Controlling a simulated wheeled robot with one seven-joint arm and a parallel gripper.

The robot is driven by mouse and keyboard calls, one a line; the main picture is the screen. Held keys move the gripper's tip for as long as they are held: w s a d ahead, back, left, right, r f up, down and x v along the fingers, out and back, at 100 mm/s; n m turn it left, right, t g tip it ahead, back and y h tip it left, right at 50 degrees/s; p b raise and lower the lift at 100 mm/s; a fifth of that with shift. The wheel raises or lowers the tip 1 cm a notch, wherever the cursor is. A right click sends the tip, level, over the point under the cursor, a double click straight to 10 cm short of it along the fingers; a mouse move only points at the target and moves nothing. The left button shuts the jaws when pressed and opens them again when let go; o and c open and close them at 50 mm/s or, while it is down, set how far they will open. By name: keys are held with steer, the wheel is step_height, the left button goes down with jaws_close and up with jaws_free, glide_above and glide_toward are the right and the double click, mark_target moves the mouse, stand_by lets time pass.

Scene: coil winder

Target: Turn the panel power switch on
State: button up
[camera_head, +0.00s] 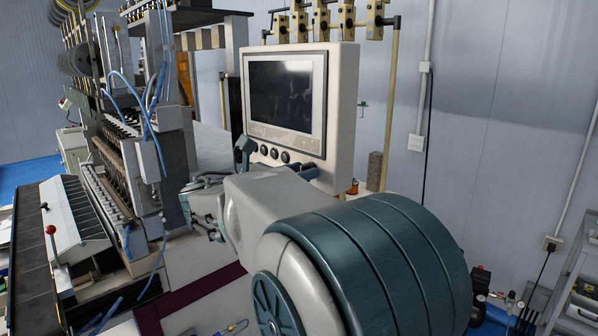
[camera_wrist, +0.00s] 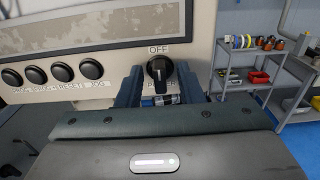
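The panel power switch (camera_wrist: 159,70) is a round black rotary knob on the beige control panel (camera_head: 343,110). In the wrist view, "OFF" is printed above the knob, and a label below it is partly covered. The knob's grip ridge looks upright, in line with "OFF". My gripper (camera_wrist: 160,82) is open, with one dark blue finger on each side of the knob and small gaps between. Whether a finger touches the panel I cannot tell. In the head view my arm hides the switch.
Several round black buttons (camera_wrist: 62,71) sit left of the switch, under the panel's dark screen (camera_head: 285,92). A grey shelf cart (camera_wrist: 258,70) with spools and bins stands to the right in the wrist view. The winder frame (camera_head: 172,150) stands left of my arm.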

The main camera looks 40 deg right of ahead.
jaws_close()
steer(key=shift+f+b, duration=0.1)
steer(key=shift+b, duration=0.25)
steer(key=m+b, duration=1.7)
steer(key=b, duration=0.1)
steer(key=shift+s+f+m, duration=0.15)
steer(key=shift+m, duration=0.25)
